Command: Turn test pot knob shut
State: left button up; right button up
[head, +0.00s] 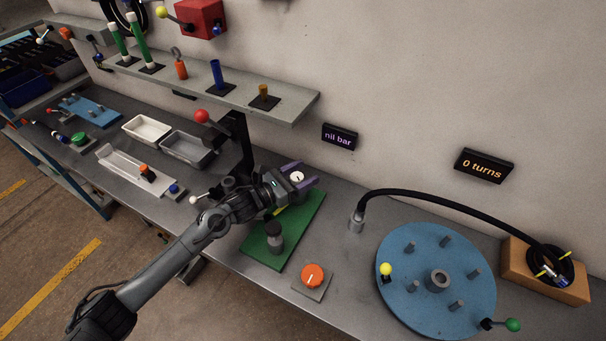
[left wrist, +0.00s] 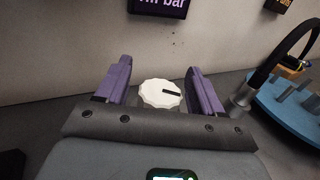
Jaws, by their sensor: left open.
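A white round knob (head: 297,177) with a dark pointer line sits at the far end of a green plate on the bench. It also shows in the left wrist view (left wrist: 161,94), where its dark line points to the right. My left gripper (head: 303,178) is open, with its purple fingers on either side of the knob. In the left wrist view the fingers (left wrist: 161,88) stand apart from the knob, with a gap on each side. The pot body under the knob is mostly hidden by the gripper. My right gripper is not in view.
A dark grey cylinder (head: 274,238) stands on the green plate (head: 262,252). An orange knob (head: 313,275) is in front. Wall signs read "nil bar" (head: 340,136) and "0 turns" (head: 484,167). A shelf (head: 300,107) overhangs behind left.

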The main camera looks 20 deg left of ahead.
pick_arm(q)
jog(key=shift+w, duration=0.1)
jog(key=c, duration=1)
jog(key=shift+o, duration=0.2)
jog(key=m+g+h+b, duration=0.2)
jog(key=g+b, duration=0.1)
jog(key=b, duration=0.3)
jog(key=m+g+h+b, duration=0.2)
jog(key=m+g+b, duration=0.1)
jog(key=b, duration=0.4)
jog(key=s+d+m+g+h+b, duration=0.1)
jog(key=m+g+h+b, duration=0.2)
jog(key=b, duration=0.4)
jog(key=shift+f+g, duration=0.15)
jog(key=shift+g, duration=0.65)
jog(key=shift+s+m+g+b, duration=0.15)
jog(key=shift+m+g+b, duration=0.35)
jog(key=shift+g+b, duration=0.15)
jog(key=shift+r, duration=0.2)
jog(key=o, duration=1)
jog(key=shift+c, duration=0.2)
jog(key=shift+a, duration=0.1)
